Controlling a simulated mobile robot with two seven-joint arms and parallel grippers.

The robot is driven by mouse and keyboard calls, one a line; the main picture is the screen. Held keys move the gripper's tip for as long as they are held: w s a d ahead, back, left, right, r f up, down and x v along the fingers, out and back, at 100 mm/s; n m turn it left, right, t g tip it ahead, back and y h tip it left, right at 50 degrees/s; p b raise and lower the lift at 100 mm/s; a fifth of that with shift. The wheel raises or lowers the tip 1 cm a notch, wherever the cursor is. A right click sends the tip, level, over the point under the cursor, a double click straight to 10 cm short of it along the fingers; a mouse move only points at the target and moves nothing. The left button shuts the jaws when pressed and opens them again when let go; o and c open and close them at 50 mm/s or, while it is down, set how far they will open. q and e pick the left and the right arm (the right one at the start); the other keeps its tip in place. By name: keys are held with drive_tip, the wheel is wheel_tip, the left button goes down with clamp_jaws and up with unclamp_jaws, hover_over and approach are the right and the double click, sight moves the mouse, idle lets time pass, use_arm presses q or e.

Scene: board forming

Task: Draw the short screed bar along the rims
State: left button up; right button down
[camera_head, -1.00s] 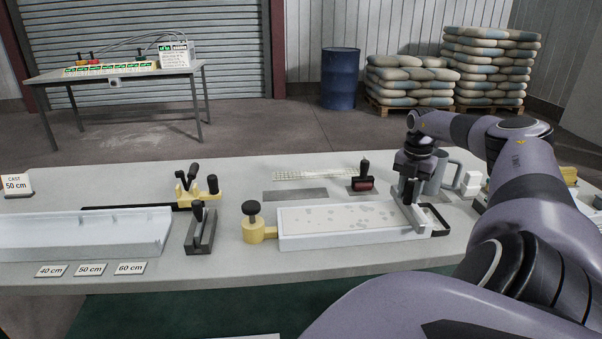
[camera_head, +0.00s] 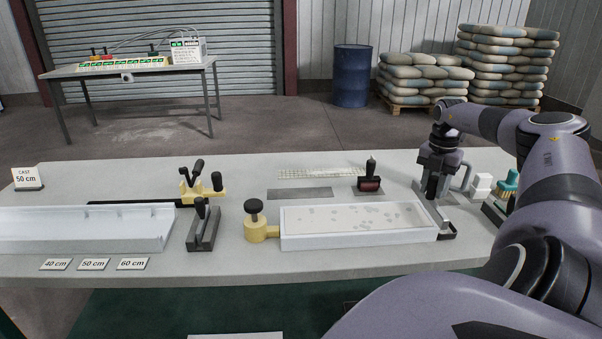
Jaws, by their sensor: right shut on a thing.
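My right gripper (camera_head: 434,188) is shut on the short screed bar (camera_head: 443,213), a narrow grey bar lying crosswise at the right end of the white mould (camera_head: 360,240). The gripper hides most of its handle. Whether the bar still touches the rims is hard to tell. The mould holds a pale fill with several grey patches (camera_head: 355,217). A yellow clamp with a black knob (camera_head: 260,232) is at its left end. My left gripper is not in view.
Left of the mould stands another grey bar with a black handle (camera_head: 203,230), and a long white mould (camera_head: 75,240). Behind lie a grey strip (camera_head: 300,193), a mesh (camera_head: 322,173) and a black-handled tool (camera_head: 369,182). White blocks (camera_head: 480,187) stand right of the gripper.

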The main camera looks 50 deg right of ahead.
drive_tip(key=shift+r, duration=2.5)
drive_tip(key=shift+f, duration=0.1)
